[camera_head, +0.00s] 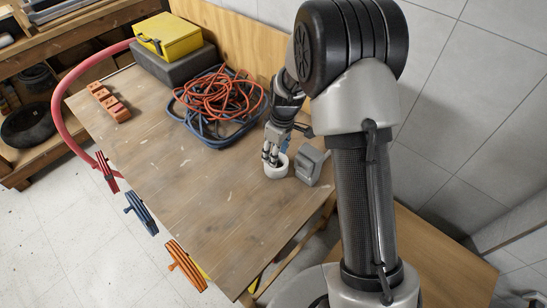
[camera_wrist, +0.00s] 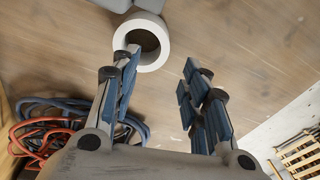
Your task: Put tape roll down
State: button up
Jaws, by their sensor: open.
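The white tape roll (camera_head: 276,173) lies flat on the wooden workbench (camera_head: 190,185), near its right end. It also shows at the top of the wrist view (camera_wrist: 163,42), with its dark hole facing up. My gripper (camera_head: 271,158) is just above the roll, pointing down. In the wrist view my gripper (camera_wrist: 160,72) is open, with clear space between its fingers. The left fingertips overlap the roll's hole and near rim; the right ones are apart from it. I cannot tell whether a finger touches the roll.
A grey block-like object (camera_head: 311,166) stands just right of the roll. Coiled orange and blue hoses (camera_head: 218,98) lie behind it. A yellow box (camera_head: 168,37) sits on a grey case (camera_head: 172,67). Orange blocks (camera_head: 110,103) lie at the left. The bench's front middle is clear; clamps (camera_head: 186,265) line its edge.

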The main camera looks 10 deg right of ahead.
jog(key=s+r+m, duration=0.1)
jog(key=s+r, duration=0.2)
jog(key=r, duration=0.3)
jog(key=s+r+m+t, duration=0.1)
jog(key=s+r, duration=0.2)
jog(key=r, duration=0.4)
jog(key=s+r+m, duration=0.2)
jog(key=s+r, duration=0.2)
jog(key=r, duration=0.2)
jog(key=s+d+r+m+t, duration=0.1)
jog(key=s+r+m, duration=0.1)
jog(key=s, duration=0.7)
jog(key=s+d+r+m+t+h, duration=0.1)
jog(key=s+r+m, duration=0.2)
jog(key=s, duration=0.7)
notch_tip(320, 180, up, 2)
jog(key=shift+s+r+t, duration=0.1)
jog(key=shift+s+t, duration=0.1)
jog(key=shift+t, duration=0.1)
